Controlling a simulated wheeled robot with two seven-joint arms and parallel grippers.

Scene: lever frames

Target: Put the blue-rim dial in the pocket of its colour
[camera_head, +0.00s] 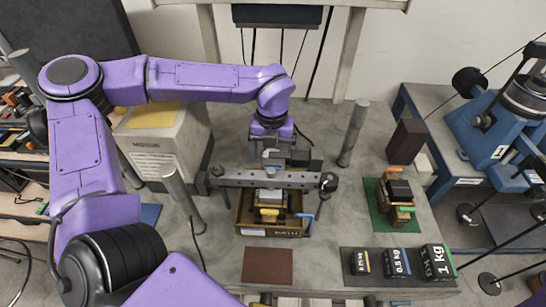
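My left arm comes in from the left, and its gripper (272,163) points down just above a grey perforated metal beam (235,179). A small pale blue piece shows at the fingertips. I cannot tell whether it is the blue-rim dial or whether the fingers hold it. No dial with a blue rim can be made out clearly elsewhere, and no colour-marked pocket is clear. Under the beam stands a brown open box (252,231) with yellow and dark parts inside. My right gripper is not in view.
A green mat (378,221) carries a block device (398,197). Labelled black weights (397,263) stand on a dark strip at front right. A brown mat (267,266) lies bare at front. Grey posts (353,133) and (183,200) flank the beam. A dark block (407,142) stands right.

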